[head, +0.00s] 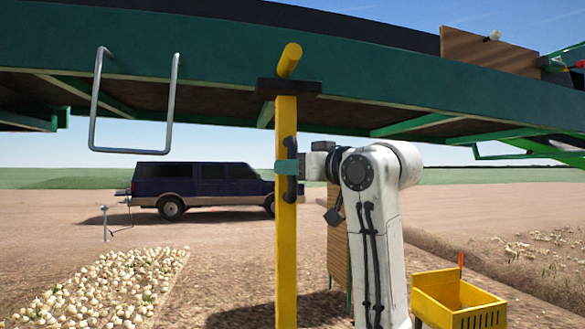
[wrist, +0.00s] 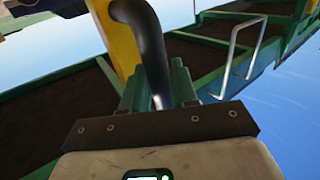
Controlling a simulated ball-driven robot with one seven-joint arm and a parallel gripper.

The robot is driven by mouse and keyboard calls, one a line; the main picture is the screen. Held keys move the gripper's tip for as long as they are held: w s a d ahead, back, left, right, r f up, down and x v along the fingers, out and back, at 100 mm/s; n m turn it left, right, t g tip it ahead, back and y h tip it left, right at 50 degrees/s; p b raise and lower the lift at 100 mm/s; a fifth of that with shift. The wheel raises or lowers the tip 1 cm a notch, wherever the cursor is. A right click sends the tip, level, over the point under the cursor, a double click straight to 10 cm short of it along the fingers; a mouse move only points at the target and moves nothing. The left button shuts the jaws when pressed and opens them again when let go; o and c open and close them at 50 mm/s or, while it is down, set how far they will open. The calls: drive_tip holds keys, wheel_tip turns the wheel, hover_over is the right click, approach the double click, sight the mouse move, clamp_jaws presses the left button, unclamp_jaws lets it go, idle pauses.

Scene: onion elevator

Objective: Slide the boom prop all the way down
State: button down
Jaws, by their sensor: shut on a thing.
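The boom prop (head: 286,240) is a yellow upright post in the middle of the head view. It stands under the green boom (head: 215,52), with a dark collar and a yellow round bar at its top. A black handle (wrist: 145,48) is fixed along the post; the post also shows in the wrist view (wrist: 118,38). My gripper (head: 287,167) is at the handle from the right, with its green fingers (wrist: 158,95) around the handle's lower part. It is shut on the handle. The post's foot is below the head view.
A metal loop (head: 92,110) hangs from the boom on the left. A yellow crate (head: 455,300) stands at lower right and a wooden board (head: 338,250) behind my arm. Onions (head: 110,290) lie heaped at lower left. A dark blue car (head: 200,185) is parked farther back.

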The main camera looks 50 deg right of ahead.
wheel_tip(320, 180, down, 31)
drive_tip(key=b, duration=1.6)
drive_tip(key=shift+r, duration=0.2)
drive_tip(key=shift+f, duration=0.1)
drive_tip(key=c, duration=1.2)
unclamp_jaws()
drive_tip(key=shift+o, duration=0.8)
drive_tip(key=s+b, duration=0.1)
drive_tip(key=s, duration=0.9)
drive_tip(key=shift+s, duration=0.4)
